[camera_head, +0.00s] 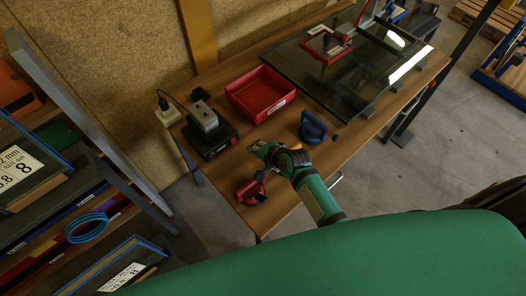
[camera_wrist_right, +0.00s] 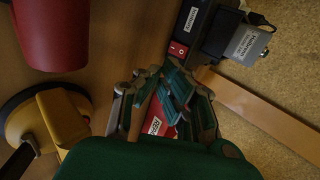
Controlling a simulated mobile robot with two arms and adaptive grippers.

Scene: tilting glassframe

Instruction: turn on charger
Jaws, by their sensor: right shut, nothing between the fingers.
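The charger (camera_head: 208,138) is a black box at the left end of the wooden table, with a grey battery block (camera_head: 203,117) seated on it. In the right wrist view the battery (camera_wrist_right: 246,45) is at the upper right, and a small red switch (camera_wrist_right: 178,50) shows on the charger's near edge. My right gripper (camera_head: 260,149) is shut and empty, above the table in front of the charger and apart from it. Its fingers also show in the right wrist view (camera_wrist_right: 160,80), a little short of the switch. My left gripper is not in view.
A red tray (camera_head: 241,98) stands right of the charger. A red tool (camera_head: 250,191) lies near the front edge, under my gripper. A blue round-handled object (camera_head: 313,128) sits right of it. A glass pane (camera_head: 345,85) covers the table's far right. A plugged cable stands behind the charger.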

